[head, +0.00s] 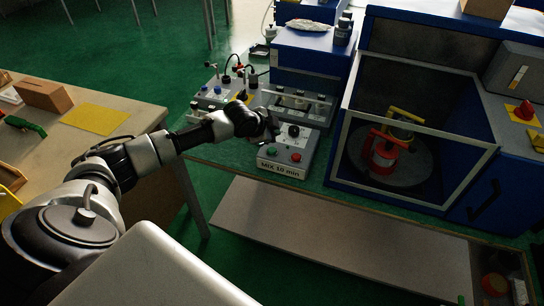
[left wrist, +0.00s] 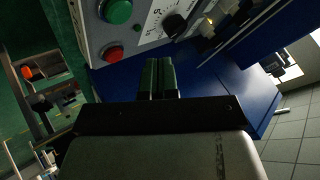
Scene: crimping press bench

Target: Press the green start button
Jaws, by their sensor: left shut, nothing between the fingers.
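The grey control box (head: 283,172) labelled "MIX 10 min" stands at the bench's front edge. Its green button (head: 272,151) is on the left of its face, with the red button (head: 296,157) to the right and a black dial (head: 293,131) behind. My left gripper (head: 273,129) is over the rear left of the box, just behind the green button. In the left wrist view, its dark fingers (left wrist: 158,72) are shut and empty. The green button (left wrist: 118,11) and red button (left wrist: 113,53) show there to the upper left, apart from the fingertips. My right gripper is not in view.
A blue cabinet with a framed window (head: 413,125) stands right of the box; a red and yellow clamp (head: 383,153) is inside. Several small instruments and cables stand behind and left of the box. A side table (head: 128,121) is at the left, with green floor between.

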